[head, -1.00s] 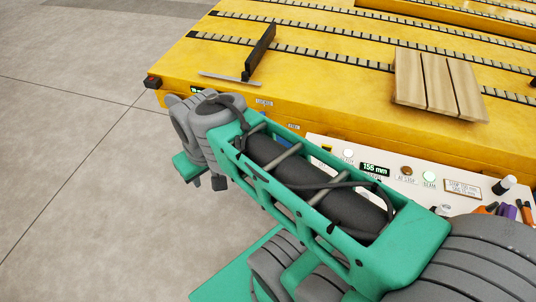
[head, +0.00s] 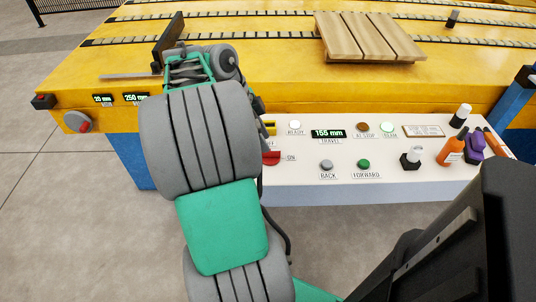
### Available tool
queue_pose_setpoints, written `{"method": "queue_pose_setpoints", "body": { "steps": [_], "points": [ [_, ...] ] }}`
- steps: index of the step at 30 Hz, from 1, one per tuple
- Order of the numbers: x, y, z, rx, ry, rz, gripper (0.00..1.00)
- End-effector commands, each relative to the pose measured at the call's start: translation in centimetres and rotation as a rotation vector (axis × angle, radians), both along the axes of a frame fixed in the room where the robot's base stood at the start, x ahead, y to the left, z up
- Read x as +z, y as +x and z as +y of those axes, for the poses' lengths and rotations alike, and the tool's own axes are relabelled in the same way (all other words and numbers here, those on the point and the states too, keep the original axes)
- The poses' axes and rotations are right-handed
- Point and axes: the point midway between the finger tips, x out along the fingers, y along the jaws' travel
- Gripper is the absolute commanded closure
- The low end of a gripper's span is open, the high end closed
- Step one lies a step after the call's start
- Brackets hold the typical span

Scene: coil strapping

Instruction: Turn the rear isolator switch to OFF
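A red switch handle (head: 271,157) sits at the left end of the white control panel, partly hidden behind my arm. Its handle lies level, pointing toward the ON label, and a partly covered label ending in "FF" is above it. A grey round fitting with a red part (head: 79,122) is on the yellow bench's front face at the far left. I cannot tell which of these is the rear isolator. My arm reaches forward over the bench's front edge. My gripper is hidden behind the arm, so its fingers and any contact do not show.
The white panel (head: 300,178) carries a green FORWARD button (head: 364,164), a grey BACK button (head: 326,165) and a 155 mm display (head: 329,134). Wooden boards (head: 368,37) and a dark upright stop (head: 168,41) are on the yellow bench (head: 280,75).

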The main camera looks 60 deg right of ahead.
Motion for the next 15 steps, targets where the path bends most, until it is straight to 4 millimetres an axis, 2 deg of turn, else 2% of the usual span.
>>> {"method": "queue_pose_setpoints", "body": {
  "steps": [1,6,15],
  "points": [
    [-1.4,-0.5,-0.1,-0.003,0.001,0.001,0.65],
    [-3.6,-1.3,-0.6,0.001,0.000,0.000,0.65],
    [-3.9,-1.4,-0.7,0.004,0.000,-0.001,0.65]
  ]
}}
